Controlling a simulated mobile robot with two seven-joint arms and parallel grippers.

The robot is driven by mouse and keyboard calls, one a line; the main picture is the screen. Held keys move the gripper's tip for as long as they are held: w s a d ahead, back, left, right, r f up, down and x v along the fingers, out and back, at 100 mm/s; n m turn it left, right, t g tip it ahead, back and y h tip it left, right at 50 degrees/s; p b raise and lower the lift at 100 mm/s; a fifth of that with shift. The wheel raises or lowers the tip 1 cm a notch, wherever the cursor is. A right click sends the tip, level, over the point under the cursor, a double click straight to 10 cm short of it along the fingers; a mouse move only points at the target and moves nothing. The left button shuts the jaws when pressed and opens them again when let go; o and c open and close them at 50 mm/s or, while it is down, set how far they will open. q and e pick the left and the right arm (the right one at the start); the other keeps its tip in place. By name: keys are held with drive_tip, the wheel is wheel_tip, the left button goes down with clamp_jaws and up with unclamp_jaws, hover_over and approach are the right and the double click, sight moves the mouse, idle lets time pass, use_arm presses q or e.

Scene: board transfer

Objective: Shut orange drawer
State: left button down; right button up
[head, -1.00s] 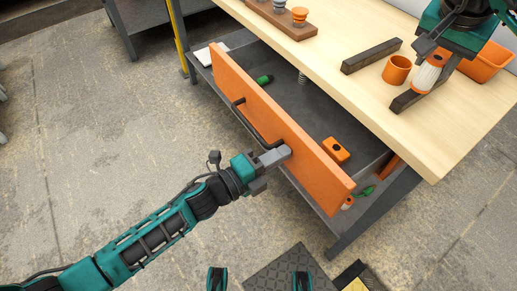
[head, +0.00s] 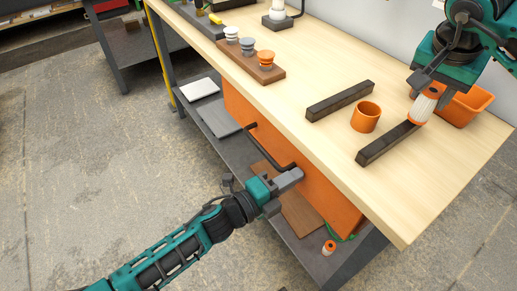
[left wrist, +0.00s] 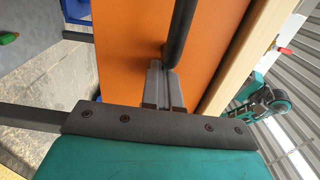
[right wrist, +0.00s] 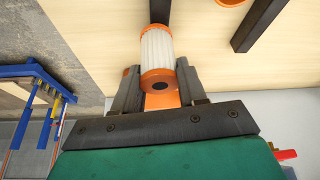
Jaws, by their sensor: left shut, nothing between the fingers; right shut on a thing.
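The orange drawer front (head: 320,188) stands almost flush under the table's front edge in the head view, and the drawer's inside is hidden. Its dark bar handle (head: 265,150) runs along the front. My left gripper (head: 290,178) is shut and empty, its fingertips at the drawer front beside the handle's near end. In the left wrist view the shut fingers (left wrist: 162,85) meet the orange face (left wrist: 125,60) next to the dark handle (left wrist: 180,30). My right gripper (right wrist: 157,85) is shut on a white ribbed cylinder with orange ends (right wrist: 156,48), above the tabletop.
The wooden tabletop (head: 300,80) holds a brown block with several knobs (head: 250,65), dark bars (head: 340,101), an orange cup (head: 366,117) and an orange bin (head: 465,107). A lower shelf (head: 225,140) lies below. Open floor (head: 100,180) lies left.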

use_arm(q)
drive_tip(key=shift+w+d, duration=0.25)
drive_tip(key=shift+d, duration=0.15)
drive_tip(key=shift+r, duration=0.2)
